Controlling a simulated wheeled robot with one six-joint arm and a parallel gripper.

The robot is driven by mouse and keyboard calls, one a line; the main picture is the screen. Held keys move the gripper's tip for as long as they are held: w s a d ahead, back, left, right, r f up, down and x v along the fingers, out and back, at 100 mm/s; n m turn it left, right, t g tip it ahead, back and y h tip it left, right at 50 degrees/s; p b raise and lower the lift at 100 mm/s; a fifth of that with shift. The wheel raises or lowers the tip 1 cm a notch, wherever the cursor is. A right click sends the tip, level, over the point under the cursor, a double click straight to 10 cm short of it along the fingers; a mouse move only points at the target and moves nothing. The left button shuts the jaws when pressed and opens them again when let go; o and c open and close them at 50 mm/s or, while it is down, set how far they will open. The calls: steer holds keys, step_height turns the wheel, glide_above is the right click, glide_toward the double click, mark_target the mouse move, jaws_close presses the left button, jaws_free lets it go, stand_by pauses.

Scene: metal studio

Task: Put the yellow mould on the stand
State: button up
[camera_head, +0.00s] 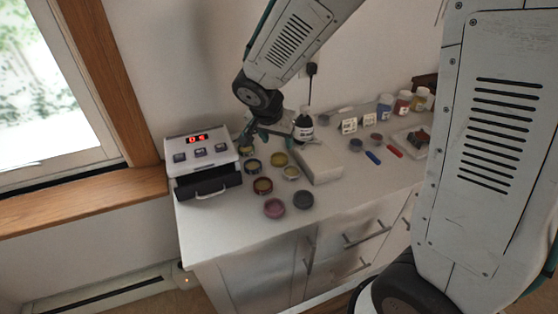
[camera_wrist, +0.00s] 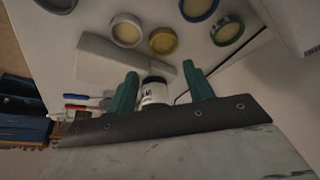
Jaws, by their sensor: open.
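The yellow mould (camera_head: 279,159) is a small round dish on the white counter, among several other round dishes. In the wrist view the yellow mould (camera_wrist: 162,41) lies just beyond my fingertips, beside a pale block. That low, long, pale block (camera_head: 320,165), which may be the stand, is right of the mould; it also shows in the wrist view (camera_wrist: 108,56). My gripper (camera_head: 265,136) is open, with teal fingers, above the back of the counter. In the wrist view my gripper (camera_wrist: 160,70) has nothing held between its fingers.
A dark bottle with a white label (camera_head: 303,127) stands behind the block. A white device with red digits (camera_head: 201,157) is at the left. Pink (camera_head: 274,207) and dark (camera_head: 303,199) dishes lie near the front edge.

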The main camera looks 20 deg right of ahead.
mark_target(279, 159)
steer(key=x, duration=0.5)
steer(key=a+x, duration=0.1)
steer(key=x, duration=0.2)
steer(key=shift+w+f, duration=0.2)
steer(key=shift+f, duration=0.2)
steer(key=c, duration=0.7)
